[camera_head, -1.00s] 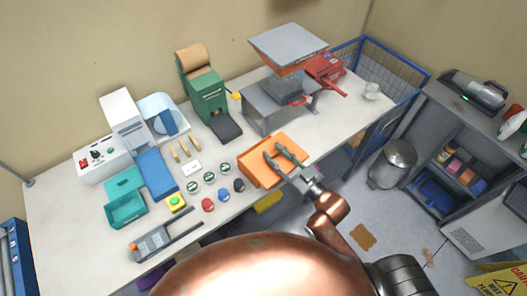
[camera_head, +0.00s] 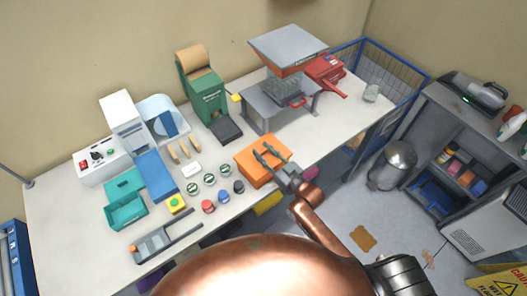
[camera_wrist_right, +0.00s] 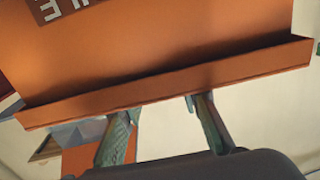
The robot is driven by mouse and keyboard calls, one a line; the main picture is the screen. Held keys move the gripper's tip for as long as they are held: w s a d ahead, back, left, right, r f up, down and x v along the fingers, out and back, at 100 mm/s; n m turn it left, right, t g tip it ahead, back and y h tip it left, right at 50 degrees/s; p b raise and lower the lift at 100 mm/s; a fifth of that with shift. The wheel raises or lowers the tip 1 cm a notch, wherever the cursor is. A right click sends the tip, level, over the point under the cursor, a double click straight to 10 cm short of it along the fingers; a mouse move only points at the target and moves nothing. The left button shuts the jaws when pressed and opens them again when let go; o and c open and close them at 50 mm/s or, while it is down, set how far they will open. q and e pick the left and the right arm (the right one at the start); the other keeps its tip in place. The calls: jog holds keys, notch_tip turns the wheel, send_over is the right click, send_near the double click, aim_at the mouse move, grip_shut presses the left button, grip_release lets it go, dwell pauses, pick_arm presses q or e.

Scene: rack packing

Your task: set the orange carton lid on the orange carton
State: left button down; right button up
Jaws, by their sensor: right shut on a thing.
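The orange carton lid (camera_head: 247,151) is under the fingers of my right gripper (camera_head: 262,151), near the table's front edge. My right gripper is shut on the lid. In the right wrist view, an orange surface with a pale-lettered label and a long raised rim (camera_wrist_right: 170,84) fills the upper part. The orange carton (camera_head: 258,178) shows as orange sides beneath the lid in the head view, largely covered. I cannot tell whether the lid touches the carton all round. My left gripper is not in view.
Round tins (camera_head: 209,180) and small red, blue and black pots lie just left of the carton. A grey press-like stand (camera_head: 265,104) and a green paper dispenser (camera_head: 207,100) stand behind it. A metal bin (camera_head: 392,165) stands on the floor to the right.

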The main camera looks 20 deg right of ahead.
jog(key=shift+f, duration=0.5)
jog(key=o, duration=1.1)
jog(key=shift+r, duration=0.7)
jog(key=b+v, duration=0.1)
jog(key=v, duration=1.1)
jog(key=shift+f, duration=0.1)
